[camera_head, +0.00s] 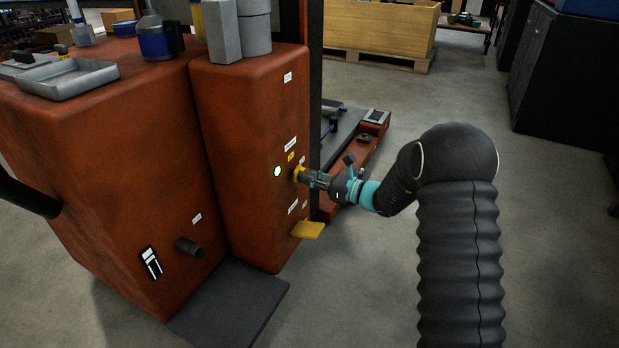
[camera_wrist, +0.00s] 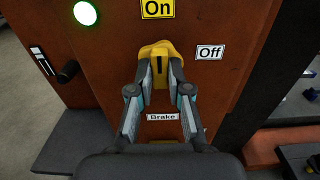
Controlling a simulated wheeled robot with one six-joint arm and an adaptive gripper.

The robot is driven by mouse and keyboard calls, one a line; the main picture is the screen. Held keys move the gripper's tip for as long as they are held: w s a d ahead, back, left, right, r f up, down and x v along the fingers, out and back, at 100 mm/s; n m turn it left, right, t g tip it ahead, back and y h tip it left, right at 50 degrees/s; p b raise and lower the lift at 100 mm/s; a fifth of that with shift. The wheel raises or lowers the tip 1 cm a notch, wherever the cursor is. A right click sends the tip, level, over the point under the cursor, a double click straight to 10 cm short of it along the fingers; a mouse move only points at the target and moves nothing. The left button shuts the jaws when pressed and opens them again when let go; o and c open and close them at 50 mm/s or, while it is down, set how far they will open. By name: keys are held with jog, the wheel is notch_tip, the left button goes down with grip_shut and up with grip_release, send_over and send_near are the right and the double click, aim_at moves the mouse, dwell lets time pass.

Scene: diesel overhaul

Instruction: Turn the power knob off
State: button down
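The power knob is yellow and sits on the front of the orange machine; it shows in the wrist view (camera_wrist: 158,50). Its dark mark points up toward the yellow "On" label (camera_wrist: 158,8); the white "Off" label (camera_wrist: 210,52) is to its right. My gripper (camera_wrist: 161,75) has one finger on each side of the knob's ridge and looks closed on it. In the head view, my gripper (camera_head: 301,175) reaches the machine from the right and hides most of the knob. The round green lamp (camera_wrist: 85,13) is lit; it also shows in the head view (camera_head: 277,171).
A "Brake" label (camera_wrist: 162,117) is below the knob. A yellow pedal (camera_head: 307,230) sticks out low on the machine (camera_head: 250,120). The machine's bed (camera_head: 355,150) lies behind my gripper.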

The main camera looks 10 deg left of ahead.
jog(key=m+p, duration=0.1)
jog(key=p, duration=0.1)
jog(key=m+p, duration=0.1)
jog(key=p, duration=0.1)
jog(key=shift+r, duration=0.4)
jog(key=m+p, duration=0.2)
jog(key=m, duration=0.1)
jog(key=shift+f, duration=0.4)
